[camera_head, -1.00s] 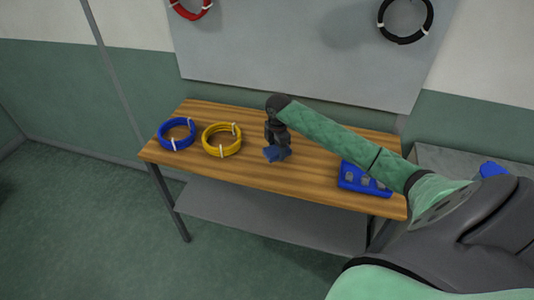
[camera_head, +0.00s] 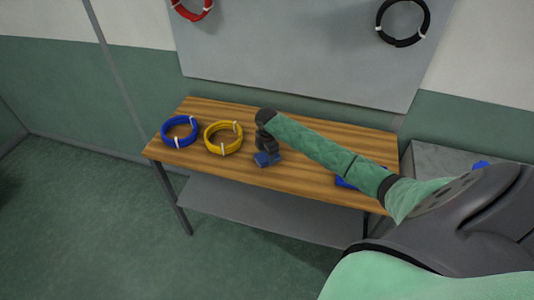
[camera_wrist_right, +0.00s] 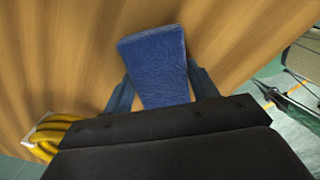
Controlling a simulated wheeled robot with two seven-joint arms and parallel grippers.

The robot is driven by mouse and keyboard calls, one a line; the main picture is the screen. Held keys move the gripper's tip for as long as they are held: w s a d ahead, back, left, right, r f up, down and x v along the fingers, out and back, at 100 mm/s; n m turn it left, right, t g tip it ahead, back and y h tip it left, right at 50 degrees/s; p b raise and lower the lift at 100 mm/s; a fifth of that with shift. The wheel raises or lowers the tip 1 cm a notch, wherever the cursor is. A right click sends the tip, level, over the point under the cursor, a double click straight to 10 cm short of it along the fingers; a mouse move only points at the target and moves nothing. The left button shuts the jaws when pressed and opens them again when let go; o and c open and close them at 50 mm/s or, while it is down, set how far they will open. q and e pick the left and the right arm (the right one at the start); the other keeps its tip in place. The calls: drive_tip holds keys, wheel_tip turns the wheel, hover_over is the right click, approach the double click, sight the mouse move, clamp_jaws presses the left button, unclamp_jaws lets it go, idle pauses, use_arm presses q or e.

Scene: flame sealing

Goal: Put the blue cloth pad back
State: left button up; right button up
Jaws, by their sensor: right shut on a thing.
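The blue cloth pad (camera_wrist_right: 156,62) is between the two fingers of my right gripper (camera_wrist_right: 158,90) in the right wrist view. In the head view the blue pad (camera_head: 267,159) shows under my right gripper (camera_head: 267,151), near the front edge of the wooden table (camera_head: 310,165). The right gripper points down and is shut on the pad. I cannot tell whether the pad touches the table top. My left gripper is not in view.
A blue cable coil (camera_head: 179,131) and a yellow cable coil (camera_head: 223,138) lie on the table left of the gripper. A blue tray (camera_head: 345,183) is partly hidden behind my right arm. A red coil (camera_head: 193,10) and a black coil (camera_head: 403,22) hang on the grey board.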

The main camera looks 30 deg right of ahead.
drive_tip(key=o, duration=1)
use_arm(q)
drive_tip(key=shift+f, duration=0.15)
use_arm(e)
drive_tip(key=shift+r, duration=0.1)
drive_tip(key=shift+r+b, duration=0.25)
drive_tip(key=shift+b, duration=0.15)
wheel_tip(320, 180, up, 6)
drive_tip(key=b, duration=0.3)
drive_tip(key=shift+f+b, duration=0.15)
drive_tip(key=shift+b, duration=0.15)
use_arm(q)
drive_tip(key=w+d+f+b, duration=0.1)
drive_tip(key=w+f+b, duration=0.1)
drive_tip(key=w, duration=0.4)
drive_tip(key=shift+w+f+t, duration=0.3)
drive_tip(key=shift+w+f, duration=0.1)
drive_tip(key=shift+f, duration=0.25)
use_arm(e)
drive_tip(key=shift+r, duration=2.8)
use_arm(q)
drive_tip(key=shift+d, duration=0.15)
